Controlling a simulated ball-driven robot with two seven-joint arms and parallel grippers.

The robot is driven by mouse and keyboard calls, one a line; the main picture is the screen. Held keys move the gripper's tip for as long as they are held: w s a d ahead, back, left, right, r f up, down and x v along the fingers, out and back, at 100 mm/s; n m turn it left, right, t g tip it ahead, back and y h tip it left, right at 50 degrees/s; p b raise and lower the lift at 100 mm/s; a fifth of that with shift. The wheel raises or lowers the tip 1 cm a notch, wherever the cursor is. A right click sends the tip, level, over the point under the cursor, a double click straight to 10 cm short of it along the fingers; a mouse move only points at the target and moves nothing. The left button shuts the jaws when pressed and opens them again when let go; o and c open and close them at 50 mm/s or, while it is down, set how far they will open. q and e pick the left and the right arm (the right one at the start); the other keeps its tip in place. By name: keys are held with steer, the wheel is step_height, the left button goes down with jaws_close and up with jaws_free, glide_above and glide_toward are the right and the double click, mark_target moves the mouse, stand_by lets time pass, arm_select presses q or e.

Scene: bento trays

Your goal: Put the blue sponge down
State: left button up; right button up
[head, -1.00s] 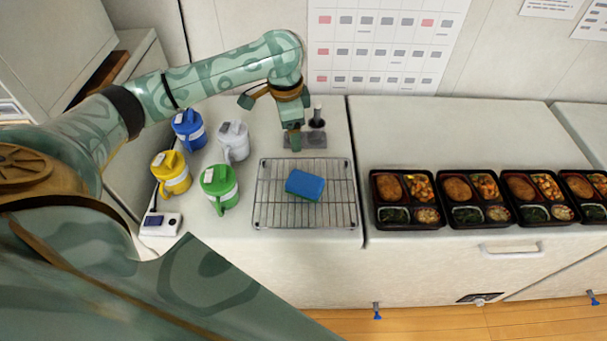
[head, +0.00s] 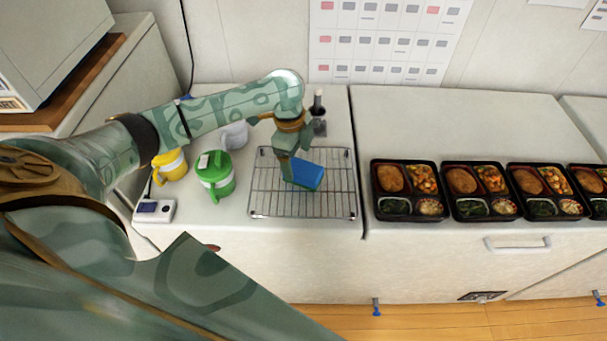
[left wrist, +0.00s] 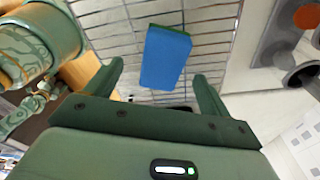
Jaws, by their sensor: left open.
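The blue sponge (head: 307,177) lies on the wire rack (head: 268,210) on the counter. It also shows in the left wrist view (left wrist: 166,60), with a thin green layer along one edge. My left gripper (head: 289,168) is at the sponge's left side in the head view and hides part of it. In the left wrist view my left gripper (left wrist: 158,85) has its fingers spread wide, with the sponge just beyond and between them. I cannot tell whether a finger touches it. My right gripper is not in view.
A green-lidded jug (head: 216,178), a yellow jug (head: 172,166) and a partly hidden white jug (head: 235,136) stand left of the rack. A small white device (head: 155,210) sits at the front left. Several bento trays (head: 404,217) line the right counter, which is clear behind them.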

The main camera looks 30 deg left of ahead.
mark_target(303, 168)
arm_select(q)
steer(key=f, duration=0.1)
steer(key=f+b, duration=0.1)
steer(key=f, duration=0.1)
steer(key=d+f+b, duration=0.1)
steer(key=shift+w+f, duration=0.35)
steer(key=shift+f, duration=0.25)
steer(key=shift+r, duration=0.1)
steer(key=c, duration=1.1)
steer(key=shift+r, duration=0.1)
